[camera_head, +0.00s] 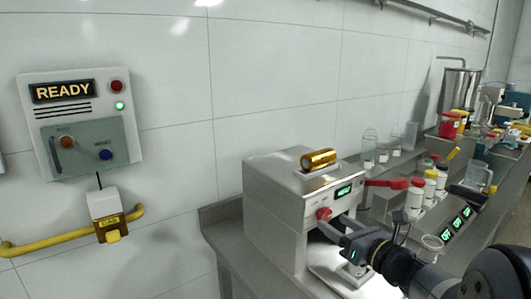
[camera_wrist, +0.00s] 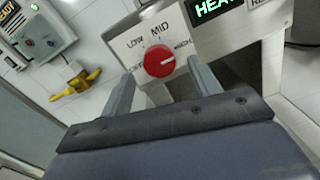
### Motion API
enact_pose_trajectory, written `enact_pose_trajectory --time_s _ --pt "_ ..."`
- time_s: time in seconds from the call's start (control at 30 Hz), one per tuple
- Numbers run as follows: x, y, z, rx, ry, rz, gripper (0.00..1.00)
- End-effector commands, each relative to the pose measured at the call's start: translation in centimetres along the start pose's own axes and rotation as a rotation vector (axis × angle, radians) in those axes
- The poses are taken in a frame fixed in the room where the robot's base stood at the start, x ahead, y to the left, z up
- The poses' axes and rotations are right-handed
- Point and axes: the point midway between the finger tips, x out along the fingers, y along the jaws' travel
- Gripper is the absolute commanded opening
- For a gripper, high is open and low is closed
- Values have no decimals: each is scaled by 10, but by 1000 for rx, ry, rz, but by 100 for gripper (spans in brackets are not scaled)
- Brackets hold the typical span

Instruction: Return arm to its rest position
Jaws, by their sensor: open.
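My gripper (camera_head: 336,228) is at the front of a steel box-shaped machine (camera_head: 268,208). Its fingers are apart, and it is empty. In the wrist view the two fingers of my gripper (camera_wrist: 162,82) point at a red round knob (camera_wrist: 159,62), one on each side of it. The dial round the knob reads LOW and MID, with other labels partly hidden. The same red knob (camera_head: 323,214) shows just beyond the fingers in the head view. I cannot tell whether a finger touches it. A green lit display (camera_wrist: 212,8) sits beside the dial.
A gold cylinder (camera_head: 318,159) lies on top of the machine. A red handle (camera_head: 387,183) juts out on its right. Several jars (camera_head: 416,196) and glassware crowd the bench on the right. A wall panel (camera_head: 82,121) reads READY, above a yellow pipe (camera_head: 40,245).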

Motion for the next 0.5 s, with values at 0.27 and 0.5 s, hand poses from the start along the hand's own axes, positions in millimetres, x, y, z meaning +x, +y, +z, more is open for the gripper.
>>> enact_pose_trajectory --time_s 0.27,0.5 --pt "-47 -1 0 -1 -1 -5 59" --pt "-79 -1 0 -1 0 -4 59"
